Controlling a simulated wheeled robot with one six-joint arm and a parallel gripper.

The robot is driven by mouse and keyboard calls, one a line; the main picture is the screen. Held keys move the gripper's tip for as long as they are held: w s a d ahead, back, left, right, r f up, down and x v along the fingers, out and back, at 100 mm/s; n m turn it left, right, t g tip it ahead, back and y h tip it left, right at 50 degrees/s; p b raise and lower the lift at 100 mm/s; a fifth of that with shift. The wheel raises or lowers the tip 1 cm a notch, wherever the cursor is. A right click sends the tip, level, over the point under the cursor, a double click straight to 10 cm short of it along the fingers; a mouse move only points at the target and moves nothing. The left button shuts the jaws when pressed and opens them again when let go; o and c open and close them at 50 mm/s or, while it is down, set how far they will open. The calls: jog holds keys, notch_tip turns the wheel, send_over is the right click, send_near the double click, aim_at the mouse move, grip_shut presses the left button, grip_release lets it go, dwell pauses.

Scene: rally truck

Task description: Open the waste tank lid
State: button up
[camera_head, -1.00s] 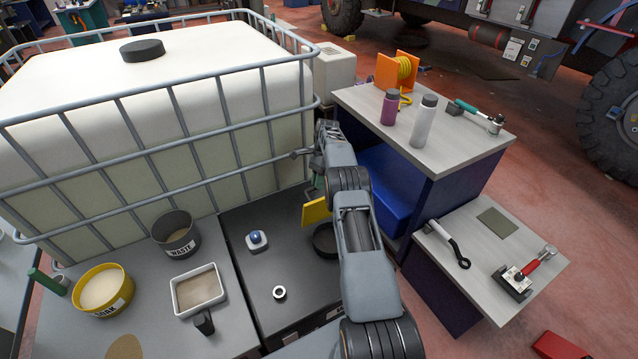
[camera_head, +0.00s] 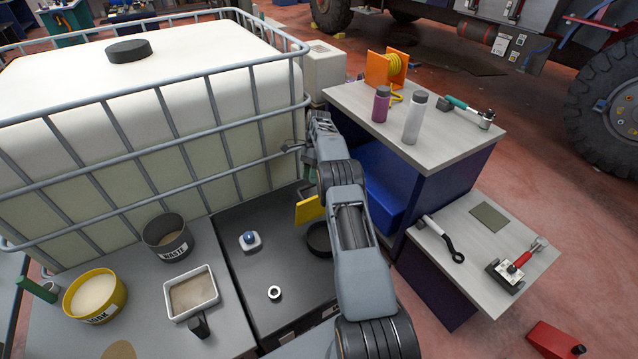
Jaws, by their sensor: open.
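The waste tank (camera_head: 150,110) is a large white tank in a grey tube cage, filling the left and back of the view. Its lid, a round black cap (camera_head: 129,50), sits flat on top of the tank and looks closed. My arm reaches up from the bottom centre. My gripper (camera_head: 296,149) is at the tank's front right corner, below the top rail and well to the right of the lid. It is small and partly hidden by my arm. It is open, and I see nothing held in it.
The cage rail (camera_head: 160,82) runs around the tank's top. At right, a side table (camera_head: 455,135) carries bottles and a cable reel (camera_head: 386,68).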

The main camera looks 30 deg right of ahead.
jog(key=s+a+r+b, duration=0.2)
jog(key=s+a+r, duration=0.1)
jog(key=s+r, duration=0.6)
jog(key=s, duration=0.4)
jog(key=shift+s+a+r, duration=0.25)
jog(key=shift+a+r, duration=0.1)
jog(key=shift+a, duration=0.05)
